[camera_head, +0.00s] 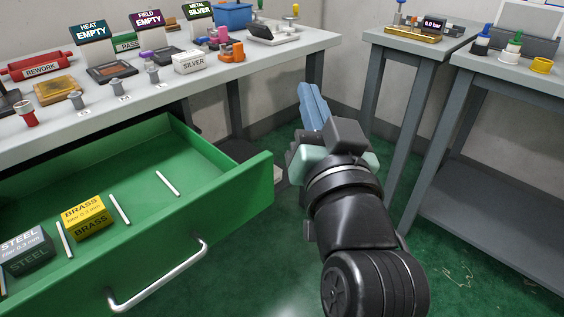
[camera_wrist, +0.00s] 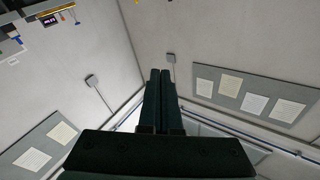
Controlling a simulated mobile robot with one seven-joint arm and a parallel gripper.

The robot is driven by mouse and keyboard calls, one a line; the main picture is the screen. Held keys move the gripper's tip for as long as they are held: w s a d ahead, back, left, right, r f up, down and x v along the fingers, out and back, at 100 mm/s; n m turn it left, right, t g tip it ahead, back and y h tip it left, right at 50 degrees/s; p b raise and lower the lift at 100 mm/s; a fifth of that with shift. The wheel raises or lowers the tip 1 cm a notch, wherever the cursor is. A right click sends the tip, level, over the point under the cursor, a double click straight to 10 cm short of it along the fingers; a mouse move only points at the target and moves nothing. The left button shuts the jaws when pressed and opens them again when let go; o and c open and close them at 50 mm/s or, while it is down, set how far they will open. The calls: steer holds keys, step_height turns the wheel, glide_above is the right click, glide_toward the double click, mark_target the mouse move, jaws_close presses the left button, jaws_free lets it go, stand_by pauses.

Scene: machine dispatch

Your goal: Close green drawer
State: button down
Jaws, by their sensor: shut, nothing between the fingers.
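The green drawer (camera_head: 240,194) is pulled out from under the grey workbench (camera_head: 120,112) in the head view. A silver bar handle (camera_head: 160,277) runs along its front. Inside lie a yellow BRASS box (camera_head: 87,216) and a grey STEEL box (camera_head: 28,250), with white dividers between bare slots. My gripper (camera_head: 312,103) is to the right of the drawer, apart from it, with its blue fingers pointing up and away. The fingers are together and empty. In the wrist view the shut fingers (camera_wrist: 162,100) point at the wall; the drawer is not in that view.
The bench top holds a red REWORK holder (camera_head: 38,66), label signs, a SILVER box (camera_head: 193,61), several small knobbed parts and a blue bin (camera_head: 233,14). Two grey tables (camera_head: 415,45) stand at right. Green floor lies open between bench and tables.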

step_height(320, 180, down, 10)
steer(key=m+g+y+p, duration=0.2)
steer(key=g+p, duration=0.2)
steer(key=g, duration=0.1)
steer(key=m+g+y+p, duration=0.3)
steer(key=m+y+p, duration=0.2)
steer(key=y+p, duration=0.2)
glide_toward(218, 221)
steer(key=x, duration=0.7)
